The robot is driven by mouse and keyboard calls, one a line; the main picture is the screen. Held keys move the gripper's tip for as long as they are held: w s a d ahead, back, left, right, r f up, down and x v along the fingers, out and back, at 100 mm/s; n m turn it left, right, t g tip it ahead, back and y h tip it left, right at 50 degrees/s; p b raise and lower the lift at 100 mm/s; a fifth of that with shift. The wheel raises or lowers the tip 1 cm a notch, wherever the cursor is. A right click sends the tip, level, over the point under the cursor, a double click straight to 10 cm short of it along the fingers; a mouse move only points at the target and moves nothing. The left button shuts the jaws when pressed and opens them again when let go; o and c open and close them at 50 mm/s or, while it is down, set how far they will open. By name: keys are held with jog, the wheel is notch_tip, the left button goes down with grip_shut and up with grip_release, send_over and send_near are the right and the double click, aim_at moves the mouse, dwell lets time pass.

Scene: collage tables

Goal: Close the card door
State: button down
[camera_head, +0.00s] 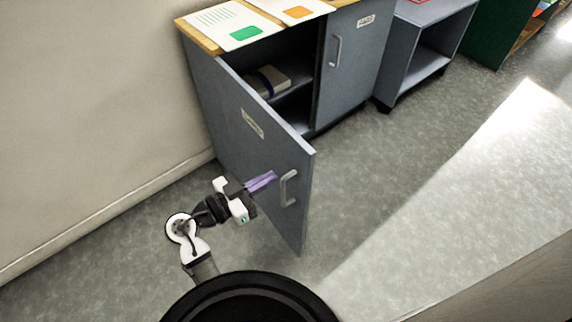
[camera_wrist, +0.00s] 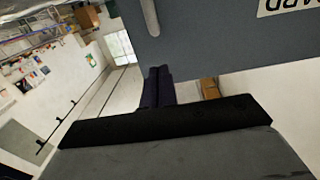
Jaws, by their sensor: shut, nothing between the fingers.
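The card door (camera_head: 235,125) is a grey-blue cabinet door on the left of the cabinet, swung wide open toward me. It has a label and a light bar handle (camera_head: 288,188) near its free edge. In the wrist view the door (camera_wrist: 220,40) fills the upper right, with the handle (camera_wrist: 150,16) at the top and a partly cut-off, upside-down label. My gripper (camera_head: 272,177) has purple fingers held shut and empty, just left of the handle on the door's outer face. The fingers (camera_wrist: 158,72) look dark in the wrist view. I cannot tell whether they touch the door.
The cabinet's open left side shows a shelf with a box or book (camera_head: 267,81). Its right door (camera_head: 350,65) is closed. Papers (camera_head: 232,22) lie on the wooden top. A wall (camera_head: 80,100) runs along the left. The floor (camera_head: 400,170) to the right is clear.

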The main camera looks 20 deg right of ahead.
aim_at(297, 162)
jog(key=p+x, duration=0.1)
jog(key=x, duration=0.5)
jog(key=shift+d, duration=0.15)
